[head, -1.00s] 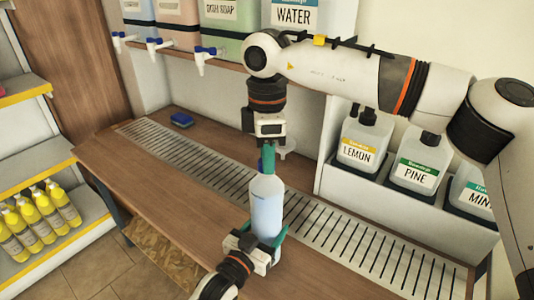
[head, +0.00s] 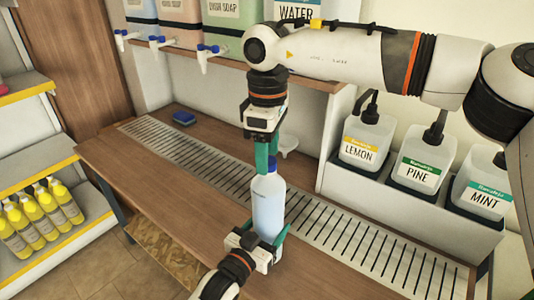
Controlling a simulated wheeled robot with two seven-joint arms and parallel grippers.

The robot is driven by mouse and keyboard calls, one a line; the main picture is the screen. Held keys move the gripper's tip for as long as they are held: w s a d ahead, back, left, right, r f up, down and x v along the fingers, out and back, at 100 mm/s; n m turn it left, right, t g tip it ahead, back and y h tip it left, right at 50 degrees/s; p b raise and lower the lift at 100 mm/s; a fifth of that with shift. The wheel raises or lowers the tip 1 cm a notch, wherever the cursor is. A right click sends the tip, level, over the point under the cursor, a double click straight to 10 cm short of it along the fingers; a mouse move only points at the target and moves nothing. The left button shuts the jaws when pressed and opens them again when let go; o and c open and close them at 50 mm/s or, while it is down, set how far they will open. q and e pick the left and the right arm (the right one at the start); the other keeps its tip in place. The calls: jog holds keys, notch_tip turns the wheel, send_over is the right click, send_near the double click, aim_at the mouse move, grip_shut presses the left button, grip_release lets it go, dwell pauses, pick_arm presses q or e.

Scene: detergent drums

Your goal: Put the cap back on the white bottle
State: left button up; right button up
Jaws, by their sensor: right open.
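The white bottle (head: 268,207), filled with pale blue, stands upright at the front of the counter. A blue cap (head: 272,166) shows at the bottle's top, partly hidden by a finger; how firmly it sits I cannot tell. My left gripper (head: 262,240) is shut around the bottle's lower part. My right gripper (head: 267,158) points down from above, its teal fingers open and apart near the cap.
A slotted metal drain strip (head: 190,155) runs along the wooden counter (head: 165,185). Lemon (head: 364,140), pine and mint pump bottles stand in a white rack. Drums with taps sit on the shelf above.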

notch_tip(320, 180, up, 11)
dwell(0.3)
pick_arm(q)
jog(key=o, duration=2)
jog(key=shift+c, duration=0.2)
pick_arm(e)
jog(key=shift+w, duration=0.1)
pick_arm(q)
jog(key=v, duration=1.2)
jog(key=shift+d, duration=0.1)
jog(key=shift+s+f, duration=0.1)
pick_arm(e)
jog(key=shift+f, duration=0.1)
